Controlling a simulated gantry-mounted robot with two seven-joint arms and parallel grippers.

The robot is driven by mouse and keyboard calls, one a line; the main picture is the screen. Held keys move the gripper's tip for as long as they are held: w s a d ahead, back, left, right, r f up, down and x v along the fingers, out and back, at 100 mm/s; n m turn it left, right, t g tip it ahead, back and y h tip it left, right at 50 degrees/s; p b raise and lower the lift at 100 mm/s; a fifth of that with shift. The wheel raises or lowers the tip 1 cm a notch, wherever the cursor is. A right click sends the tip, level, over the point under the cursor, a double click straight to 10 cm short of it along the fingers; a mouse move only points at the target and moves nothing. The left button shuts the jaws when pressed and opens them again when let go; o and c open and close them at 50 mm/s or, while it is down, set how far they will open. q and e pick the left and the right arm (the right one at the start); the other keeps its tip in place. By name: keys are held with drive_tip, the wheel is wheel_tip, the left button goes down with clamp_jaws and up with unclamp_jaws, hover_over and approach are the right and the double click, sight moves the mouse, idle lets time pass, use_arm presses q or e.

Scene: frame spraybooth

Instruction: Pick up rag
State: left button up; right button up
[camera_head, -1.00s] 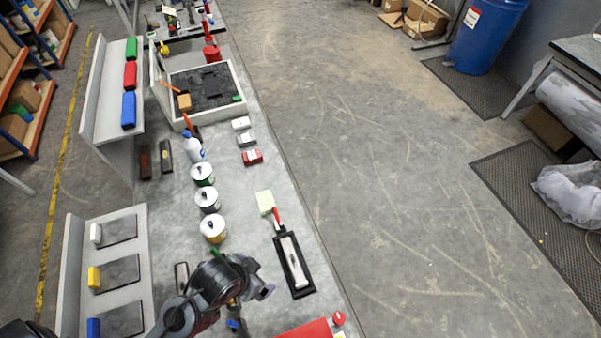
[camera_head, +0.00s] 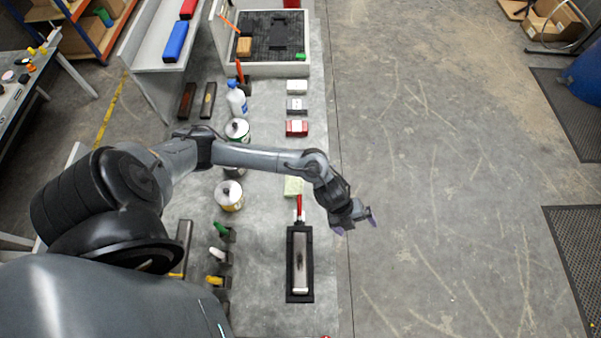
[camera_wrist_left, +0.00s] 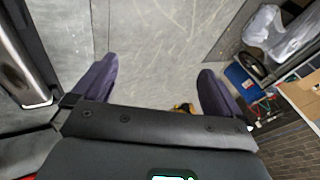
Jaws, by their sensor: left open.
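My left gripper (camera_head: 355,222) is open, with its purple-grey fingers held over or just past the right edge of the bench. In the left wrist view it also shows (camera_wrist_left: 157,67), with nothing between the fingers and the floor behind them. A pale yellow-green square (camera_head: 293,187) lies on the bench, left of the gripper and partly hidden by my forearm. It may be the rag, but I cannot tell for sure. My right gripper is not in view.
Small boxes (camera_head: 297,127) lie farther back.

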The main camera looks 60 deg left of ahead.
use_arm(q)
drive_tip(key=a+f+m+g+y+b, duration=0.1)
drive_tip(key=a+f+m+g+b, duration=0.2)
drive_tip(key=a, duration=1)
drive_tip(key=n+g+b, duration=0.2)
drive_tip(key=g, duration=0.1)
approach(294, 182)
drive_tip(key=shift+d+b+x, duration=0.15)
drive_tip(key=shift+b+x, duration=0.05)
drive_tip(key=shift+x, duration=0.65)
drive_tip(key=shift+d+b+x, duration=0.15)
drive_tip(key=shift+x, duration=0.7)
drive_tip(key=shift+p+x, duration=0.4)
drive_tip(key=shift+x, duration=1.85)
drive_tip(key=shift+s+f, duration=0.1)
drive_tip(key=shift+f, duration=0.15)
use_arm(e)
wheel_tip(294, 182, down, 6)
use_arm(q)
drive_tip(key=shift+f, duration=0.25)
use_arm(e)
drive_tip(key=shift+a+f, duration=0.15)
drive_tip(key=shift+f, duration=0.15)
use_arm(q)
drive_tip(key=shift+c, duration=0.3)
drive_tip(key=c, duration=1.1)
